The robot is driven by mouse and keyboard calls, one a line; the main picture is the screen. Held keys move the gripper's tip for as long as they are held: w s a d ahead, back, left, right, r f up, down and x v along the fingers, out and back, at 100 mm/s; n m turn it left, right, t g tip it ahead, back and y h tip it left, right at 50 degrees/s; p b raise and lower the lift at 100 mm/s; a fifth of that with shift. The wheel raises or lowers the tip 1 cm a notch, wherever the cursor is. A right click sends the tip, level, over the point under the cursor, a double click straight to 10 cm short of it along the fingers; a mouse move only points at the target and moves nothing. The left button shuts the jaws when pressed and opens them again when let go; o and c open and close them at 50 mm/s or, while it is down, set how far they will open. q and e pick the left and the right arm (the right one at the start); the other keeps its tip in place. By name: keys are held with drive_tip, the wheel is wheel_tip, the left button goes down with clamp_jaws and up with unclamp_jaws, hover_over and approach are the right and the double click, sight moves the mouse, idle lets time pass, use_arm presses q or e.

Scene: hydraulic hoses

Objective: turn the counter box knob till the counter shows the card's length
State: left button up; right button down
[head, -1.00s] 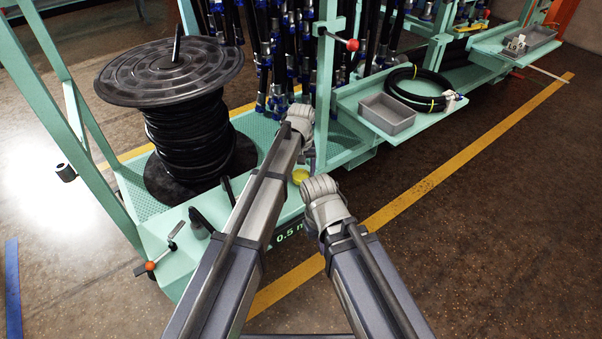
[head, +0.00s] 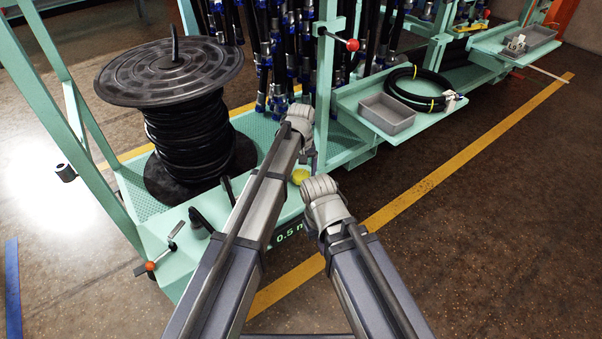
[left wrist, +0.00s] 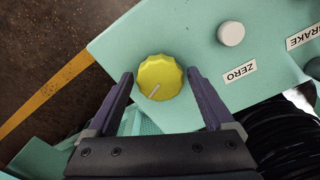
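The yellow knob (left wrist: 160,77) with a pale pointer line sits on the mint-green counter box (left wrist: 200,30) in the left wrist view. My left gripper (left wrist: 160,76) is open, with one dark finger on each side of the knob and a visible gap at each. In the head view the knob (head: 299,177) shows just below my left gripper (head: 309,152). A lit readout (head: 289,236) there reads about "0.5 m", its edges cut off by my arms. I cannot make out the card. My right wrist shows, but its fingers are hidden.
A white button (left wrist: 231,33) with a ZERO label (left wrist: 239,72) is beside the knob, and a BRAKE label (left wrist: 303,36) lies farther right. A black hose reel (head: 185,130) stands left of my left arm. Hanging hoses (head: 285,50) are behind; a grey bin (head: 387,113) sits on a shelf.

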sight(301, 175)
use_arm(q)
drive_tip(key=shift+o, duration=0.8)
wheel_tip(301, 175, up, 8)
drive_tip(key=p, duration=0.8)
drive_tip(key=shift+f, duration=0.1)
